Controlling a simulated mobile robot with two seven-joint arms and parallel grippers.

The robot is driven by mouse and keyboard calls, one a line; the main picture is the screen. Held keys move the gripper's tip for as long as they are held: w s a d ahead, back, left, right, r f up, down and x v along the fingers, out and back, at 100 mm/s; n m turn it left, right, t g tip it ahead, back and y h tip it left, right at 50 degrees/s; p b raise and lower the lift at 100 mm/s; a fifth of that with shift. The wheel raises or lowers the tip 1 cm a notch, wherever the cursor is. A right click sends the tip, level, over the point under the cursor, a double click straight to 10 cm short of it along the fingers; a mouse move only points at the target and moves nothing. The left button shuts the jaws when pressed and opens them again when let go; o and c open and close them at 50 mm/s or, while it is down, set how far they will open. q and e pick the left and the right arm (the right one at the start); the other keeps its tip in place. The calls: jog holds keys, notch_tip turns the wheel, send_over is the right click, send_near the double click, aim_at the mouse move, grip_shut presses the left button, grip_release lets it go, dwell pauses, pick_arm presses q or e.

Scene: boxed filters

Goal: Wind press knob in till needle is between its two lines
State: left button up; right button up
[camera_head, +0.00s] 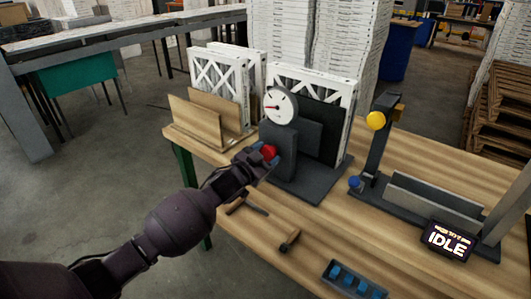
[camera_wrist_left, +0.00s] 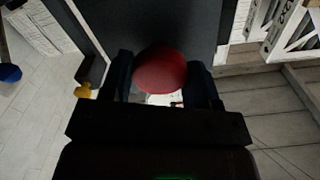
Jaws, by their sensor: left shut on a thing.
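The red press knob (camera_head: 269,152) sits on the near left side of the dark press (camera_head: 292,148). My left gripper (camera_head: 262,157) is shut on the knob; in the left wrist view the red knob (camera_wrist_left: 160,71) lies between the two fingers (camera_wrist_left: 165,85). The round white gauge (camera_head: 281,106) is at the top of the press, with a red needle pointing left. Its two lines are too small to make out. A white-framed filter (camera_head: 340,90) stands upright behind the press. My right gripper is not in view.
A wooden rack (camera_head: 205,125) with white-framed filters stands left of the press. To the right are a dark stand with a yellow knob (camera_head: 376,121), a blue knob (camera_head: 355,182), and an IDLE display (camera_head: 448,241).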

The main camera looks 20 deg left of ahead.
pick_arm(q)
jog(key=shift+m+p, duration=0.3)
jog(key=shift+m, duration=1)
jog(key=o, duration=0.9)
jog(key=v, duration=1)
jog(key=shift+s+a, duration=0.15)
jog(key=shift+s, duration=0.25)
